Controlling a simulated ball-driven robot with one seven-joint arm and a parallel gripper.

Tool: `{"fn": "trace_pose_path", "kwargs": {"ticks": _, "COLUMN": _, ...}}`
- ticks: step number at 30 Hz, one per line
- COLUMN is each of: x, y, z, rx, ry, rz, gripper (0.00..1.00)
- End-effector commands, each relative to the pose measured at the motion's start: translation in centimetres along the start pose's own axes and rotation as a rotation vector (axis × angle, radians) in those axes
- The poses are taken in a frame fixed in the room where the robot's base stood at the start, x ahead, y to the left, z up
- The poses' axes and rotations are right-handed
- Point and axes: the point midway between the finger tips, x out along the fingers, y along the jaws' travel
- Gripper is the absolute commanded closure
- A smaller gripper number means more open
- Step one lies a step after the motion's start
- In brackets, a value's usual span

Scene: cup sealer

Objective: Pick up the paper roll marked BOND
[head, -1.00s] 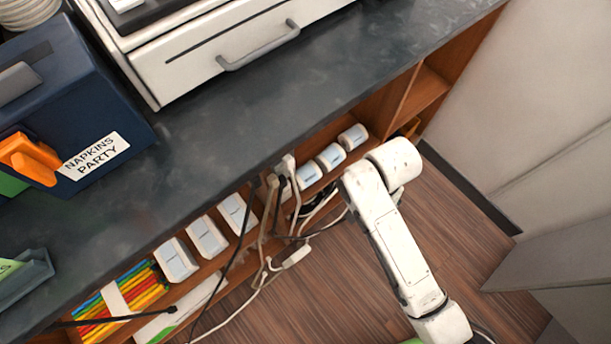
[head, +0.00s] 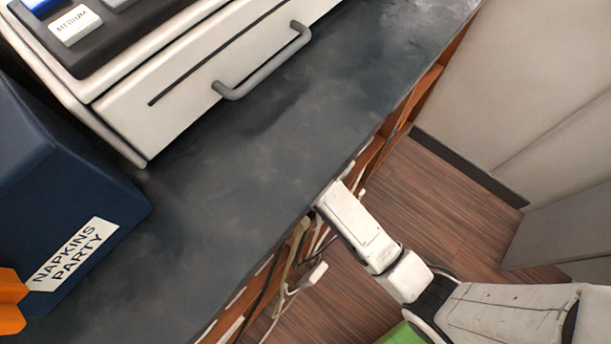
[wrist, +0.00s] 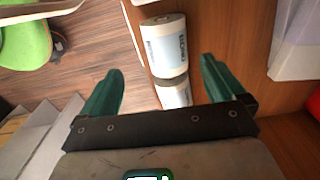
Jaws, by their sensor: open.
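In the wrist view a white paper roll (wrist: 165,47) with a pale blue label stands on the wooden shelf. Its dark lettering is turned and too small to read surely as BOND. A second pale roll (wrist: 172,94) shows just below it, partly hidden by my gripper's palm. My gripper (wrist: 160,68) is open and empty, its two green fingers spread to either side of the rolls, with the lettered roll ahead between the tips. In the head view the countertop hides my gripper and the rolls.
The dark countertop (head: 235,190) overhangs the shelf. Cables (head: 290,270) hang at its front edge, left of my arm. A white drawer unit (head: 190,95) and a blue NAPKINS PARTY box (head: 50,180) stand on top. A white object (wrist: 296,40) is right in the wrist view.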

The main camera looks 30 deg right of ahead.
Motion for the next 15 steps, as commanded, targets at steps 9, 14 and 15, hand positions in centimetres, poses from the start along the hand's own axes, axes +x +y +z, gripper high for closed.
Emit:
{"fn": "trace_pose_path", "kwargs": {"ticks": 9, "x": 3.1, "y": -0.2, "z": 0.0, "rx": 0.0, "ry": 0.0, "rz": 0.002, "gripper": 0.04}}
{"fn": "trace_pose_path", "kwargs": {"ticks": 14, "x": 5.4, "y": -0.8, "z": 0.0, "rx": 0.0, "ry": 0.0, "rz": 0.001, "gripper": 0.04}}
{"fn": "trace_pose_path", "kwargs": {"ticks": 15, "x": 6.0, "y": -0.8, "z": 0.1, "rx": -0.001, "ry": 0.0, "rz": 0.003, "gripper": 0.04}}
